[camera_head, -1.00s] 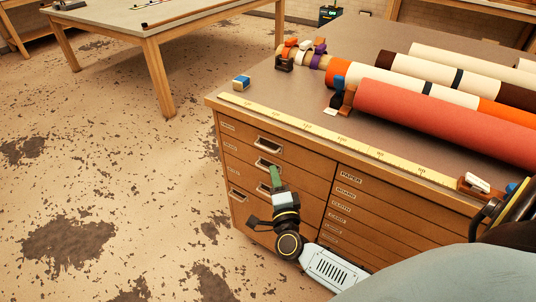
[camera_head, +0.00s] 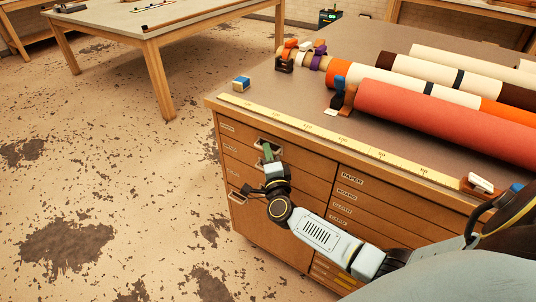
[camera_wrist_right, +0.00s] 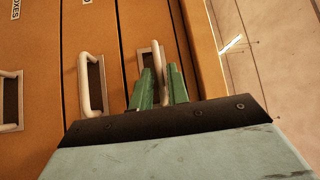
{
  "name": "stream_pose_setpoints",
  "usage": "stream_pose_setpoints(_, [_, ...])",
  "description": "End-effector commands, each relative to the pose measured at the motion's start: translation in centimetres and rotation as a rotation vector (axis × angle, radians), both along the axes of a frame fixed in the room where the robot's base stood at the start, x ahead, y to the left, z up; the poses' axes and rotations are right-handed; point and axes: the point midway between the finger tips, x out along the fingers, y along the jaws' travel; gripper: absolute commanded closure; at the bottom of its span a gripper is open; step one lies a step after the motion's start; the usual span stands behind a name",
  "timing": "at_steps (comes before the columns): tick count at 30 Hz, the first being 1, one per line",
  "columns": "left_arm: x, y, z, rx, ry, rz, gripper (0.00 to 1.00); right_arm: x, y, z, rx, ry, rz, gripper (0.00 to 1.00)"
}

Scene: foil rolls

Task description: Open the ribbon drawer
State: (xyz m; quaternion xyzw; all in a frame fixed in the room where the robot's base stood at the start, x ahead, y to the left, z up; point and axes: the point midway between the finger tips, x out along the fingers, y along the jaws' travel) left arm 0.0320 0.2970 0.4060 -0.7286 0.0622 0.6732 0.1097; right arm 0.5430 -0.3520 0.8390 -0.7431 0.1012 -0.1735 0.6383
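The wooden cabinet has a left column of drawers with pale bar handles. The top-left drawer (camera_head: 235,133) is shut; its small label is too small to read, so I cannot tell whether it says ribbon. My right gripper (camera_head: 267,152) is at the top drawer's handle (camera_head: 274,145). In the right wrist view, the green fingers (camera_wrist_right: 160,86) stand apart, with the top handle (camera_wrist_right: 156,58) between or just behind them; contact is not clear. The second drawer's handle (camera_wrist_right: 91,85) is beside them. My left gripper is not in view.
Right-hand drawers (camera_head: 345,194) carry labels, including PAPER. On the cabinet top lie a yellow ruler (camera_head: 330,141), a red roll (camera_head: 440,121) and several other rolls. The floor (camera_head: 120,200) left of the cabinet is free.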

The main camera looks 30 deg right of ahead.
Motion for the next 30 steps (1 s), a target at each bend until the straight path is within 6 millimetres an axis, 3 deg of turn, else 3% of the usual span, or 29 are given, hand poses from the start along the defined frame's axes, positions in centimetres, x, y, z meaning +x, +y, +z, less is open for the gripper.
stream_pose_setpoints(4, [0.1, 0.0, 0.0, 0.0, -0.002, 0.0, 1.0, 0.0, 0.0, 0.0, 0.0, 0.0, 0.0, 1.0])
stream_pose_setpoints(17, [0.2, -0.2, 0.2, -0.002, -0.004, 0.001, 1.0, -0.2, 0.5, 0.0, 0.001, 0.001, 0.0, 1.0])
stream_pose_setpoints(23, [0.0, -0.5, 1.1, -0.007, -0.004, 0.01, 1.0, -1.3, 2.7, 0.0, 0.005, 0.003, 0.0, 1.0])
stream_pose_setpoints(30, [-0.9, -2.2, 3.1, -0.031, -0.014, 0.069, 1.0, -3.7, 7.8, 0.1, 0.006, 0.006, -0.007, 1.0])
